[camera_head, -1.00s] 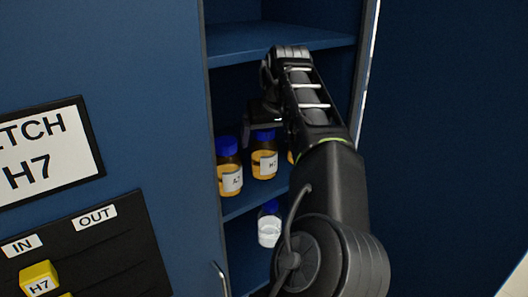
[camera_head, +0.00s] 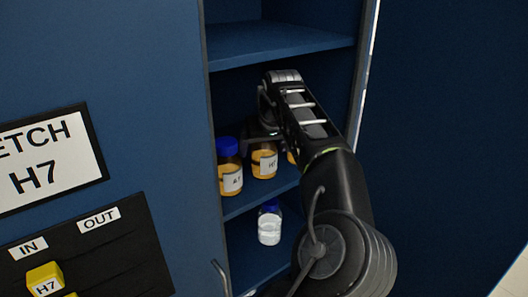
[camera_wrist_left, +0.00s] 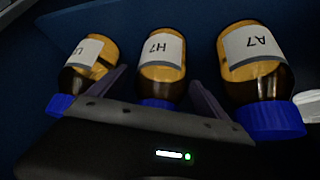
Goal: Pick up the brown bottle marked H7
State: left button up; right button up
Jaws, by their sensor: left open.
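The brown bottle marked H7 (camera_head: 264,163) stands upright on the middle cabinet shelf, between two similar bottles. Its cap is hidden by my left gripper (camera_head: 263,139) in the head view. In the left wrist view, which shows the bottles upside down, the H7 label on the bottle (camera_wrist_left: 162,52) reads clearly. There the fingers of my left gripper (camera_wrist_left: 158,82) are open, one on each side of the H7 bottle. I cannot tell whether they touch it. My right gripper is not in view.
The A7 bottle (camera_head: 230,170) stands close on the left. Another brown bottle (camera_head: 291,157) is mostly hidden by my arm; it shows in the left wrist view (camera_wrist_left: 90,62). The upper shelf (camera_head: 275,42) is bare.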

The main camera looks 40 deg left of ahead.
pick_arm(q)
jog(key=shift+c, duration=0.6)
grip_shut()
dwell(0.6)
